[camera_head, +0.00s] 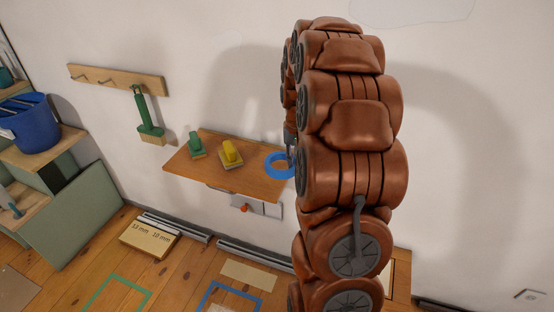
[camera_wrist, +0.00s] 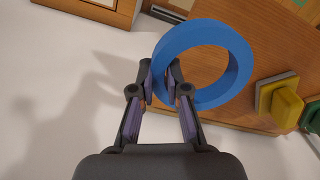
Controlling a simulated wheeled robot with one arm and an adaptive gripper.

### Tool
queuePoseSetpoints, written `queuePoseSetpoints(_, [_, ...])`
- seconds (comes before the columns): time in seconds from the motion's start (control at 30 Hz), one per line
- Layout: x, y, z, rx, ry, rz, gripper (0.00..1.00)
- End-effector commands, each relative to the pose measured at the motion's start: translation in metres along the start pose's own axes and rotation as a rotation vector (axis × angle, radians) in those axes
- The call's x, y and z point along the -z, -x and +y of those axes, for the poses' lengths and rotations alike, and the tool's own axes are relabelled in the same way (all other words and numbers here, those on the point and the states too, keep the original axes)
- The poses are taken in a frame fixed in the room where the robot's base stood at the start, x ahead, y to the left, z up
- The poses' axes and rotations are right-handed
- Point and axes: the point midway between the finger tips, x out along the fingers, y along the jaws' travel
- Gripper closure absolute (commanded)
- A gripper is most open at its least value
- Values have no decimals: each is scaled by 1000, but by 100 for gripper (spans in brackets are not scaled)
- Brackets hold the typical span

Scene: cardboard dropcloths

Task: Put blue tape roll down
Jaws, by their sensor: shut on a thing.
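The blue tape roll (camera_wrist: 236,55) is a ring held by one side of its rim between the fingertips of my gripper (camera_wrist: 162,85) in the wrist view. In the head view the blue tape roll (camera_head: 272,166) shows at the right end of a wooden wall shelf (camera_head: 225,178). My arm hides part of the roll there and most of my gripper (camera_head: 291,152). I cannot tell whether the roll touches the shelf or hovers just above it.
On the shelf stand a yellow-handled tool (camera_head: 231,152) and a green-handled tool (camera_head: 196,145). A green brush (camera_head: 149,115) hangs from a wall rack (camera_head: 115,79). A blue bucket (camera_head: 32,122) stands at the left. The shelf's front middle is bare.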

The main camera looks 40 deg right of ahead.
Motion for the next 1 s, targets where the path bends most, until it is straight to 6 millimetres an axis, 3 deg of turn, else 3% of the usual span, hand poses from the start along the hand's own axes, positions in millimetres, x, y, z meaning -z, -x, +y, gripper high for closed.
queuePoseSetpoints(0.2, [25,-3,-28,1,0,-1,100])
queuePoseSetpoints(0.67, [42,-6,-47,0,-2,0,100])
queuePoseSetpoints(1.0, [41,-40,-45,1,-3,1,100])
